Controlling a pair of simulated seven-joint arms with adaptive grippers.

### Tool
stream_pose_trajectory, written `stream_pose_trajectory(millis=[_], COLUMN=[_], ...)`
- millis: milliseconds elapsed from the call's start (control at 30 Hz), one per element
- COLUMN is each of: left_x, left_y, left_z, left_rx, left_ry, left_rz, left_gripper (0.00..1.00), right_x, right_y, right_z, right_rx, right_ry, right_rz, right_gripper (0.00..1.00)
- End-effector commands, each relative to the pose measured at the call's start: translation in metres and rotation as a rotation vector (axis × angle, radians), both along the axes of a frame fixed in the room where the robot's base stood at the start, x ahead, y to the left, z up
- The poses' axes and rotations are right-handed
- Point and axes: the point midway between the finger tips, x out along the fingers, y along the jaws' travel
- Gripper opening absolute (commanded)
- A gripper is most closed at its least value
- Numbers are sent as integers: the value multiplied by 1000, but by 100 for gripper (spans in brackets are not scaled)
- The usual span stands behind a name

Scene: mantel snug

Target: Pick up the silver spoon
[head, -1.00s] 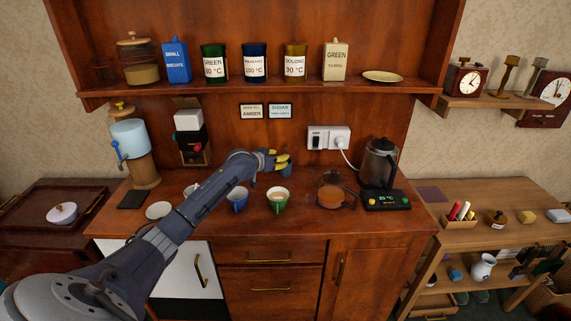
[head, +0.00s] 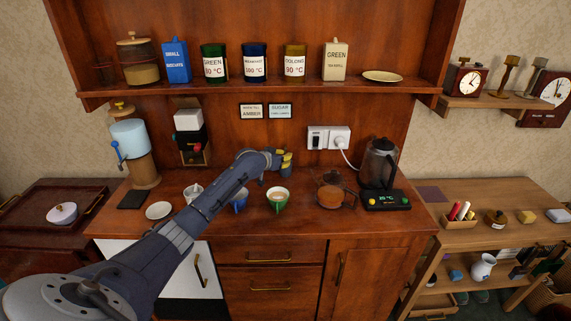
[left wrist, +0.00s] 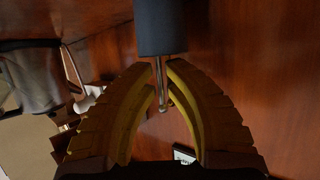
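The silver spoon (left wrist: 161,92) shows in the left wrist view as a thin metal handle with a rounded end. It sticks out of a dark grey holder (left wrist: 160,25), which hides its bowl. My left gripper (left wrist: 160,68) has yellow fingers drawn close together around the handle, with their tips near the holder's rim. They appear shut on the handle, though any sliver of gap is hard to make out. In the head view my left gripper (head: 286,160) is over the back of the wooden counter, and the spoon cannot be made out. My right gripper is not in view.
A blue cup (head: 239,204) stands beside my left forearm, and a green cup (head: 278,205) stands in front of the gripper. A glass teapot (head: 330,196) and a kettle (head: 379,165) are to the right. The shelf (head: 300,87) hangs above.

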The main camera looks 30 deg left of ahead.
Motion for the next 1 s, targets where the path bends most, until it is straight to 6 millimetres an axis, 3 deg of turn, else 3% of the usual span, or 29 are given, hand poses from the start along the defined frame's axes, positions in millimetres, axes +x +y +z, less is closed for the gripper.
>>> stream_pose_trajectory(millis=[667, 767, 1000], left_x=[-1, -3, -3], left_y=[-1, -2, -2], left_z=[4, 9, 41], left_rx=[0, 1, 1], left_ry=[-1, -2, -4], left_rz=[0, 0, 0], left_gripper=[0, 0, 0], right_x=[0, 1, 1], right_y=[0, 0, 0], right_z=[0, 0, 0], right_rx=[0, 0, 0], right_ry=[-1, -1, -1], right_rz=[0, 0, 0], right_gripper=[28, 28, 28])
